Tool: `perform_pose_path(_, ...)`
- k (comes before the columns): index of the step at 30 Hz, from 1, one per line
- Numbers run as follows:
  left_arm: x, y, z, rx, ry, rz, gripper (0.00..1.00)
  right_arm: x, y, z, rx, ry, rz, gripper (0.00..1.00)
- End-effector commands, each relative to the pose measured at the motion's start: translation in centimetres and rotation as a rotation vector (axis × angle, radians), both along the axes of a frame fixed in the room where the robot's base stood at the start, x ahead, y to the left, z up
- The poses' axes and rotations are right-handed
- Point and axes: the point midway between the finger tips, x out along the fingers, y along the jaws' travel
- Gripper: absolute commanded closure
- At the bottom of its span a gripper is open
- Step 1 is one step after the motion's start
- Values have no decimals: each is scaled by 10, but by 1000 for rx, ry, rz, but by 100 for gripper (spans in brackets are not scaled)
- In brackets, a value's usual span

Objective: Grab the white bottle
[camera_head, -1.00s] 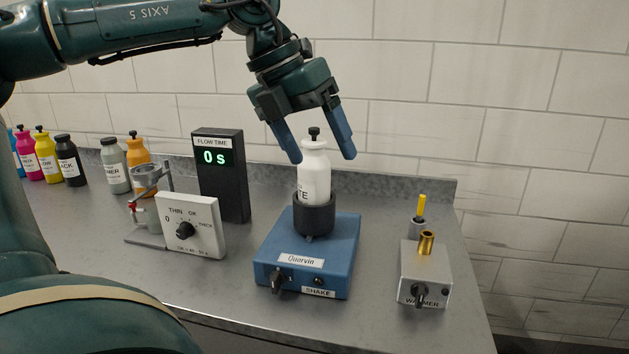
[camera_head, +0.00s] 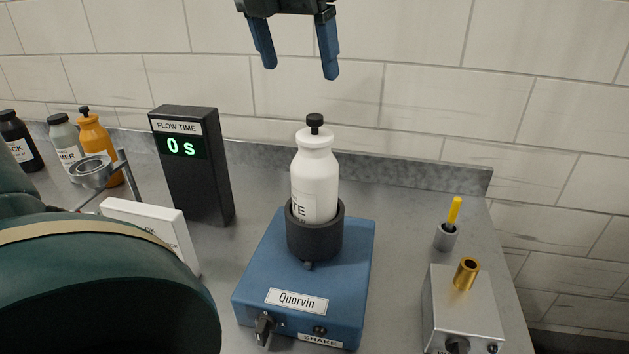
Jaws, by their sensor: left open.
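The white bottle (camera_head: 315,178) with a black cap stands upright in the dark round holder (camera_head: 315,238) on top of the blue shaker (camera_head: 305,280). Part of its label, ending in "TE", shows; its lower part is hidden inside the holder. My left gripper (camera_head: 298,73) is at the top of the view, pointing down. Its two blue fingers are spread apart and empty, above the bottle's cap and clear of it. My right gripper is not in view.
The black flow time display (camera_head: 190,165), reading 0 s, stands left of the shaker. A white dial box (camera_head: 150,230) is partly hidden behind my arm. The orange bottle (camera_head: 98,145) stands further left. The silver warmer (camera_head: 460,310) is at the right.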

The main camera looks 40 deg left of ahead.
Motion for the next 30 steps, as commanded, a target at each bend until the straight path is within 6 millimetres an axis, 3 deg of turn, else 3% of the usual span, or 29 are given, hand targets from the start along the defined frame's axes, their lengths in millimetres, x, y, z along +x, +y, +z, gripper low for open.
perform_pose_path(4, 2, 0, -6, 2, 0, 0, 21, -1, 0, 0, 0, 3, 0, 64)
perform_pose_path(15, 20, 2, -66, 1, 3, -1, 21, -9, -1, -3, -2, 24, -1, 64)
perform_pose_path(23, 27, 2, -84, 1, 4, -1, 21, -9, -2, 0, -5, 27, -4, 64)
perform_pose_path(30, 40, 1, -117, 1, 3, 0, 21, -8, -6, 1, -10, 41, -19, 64)
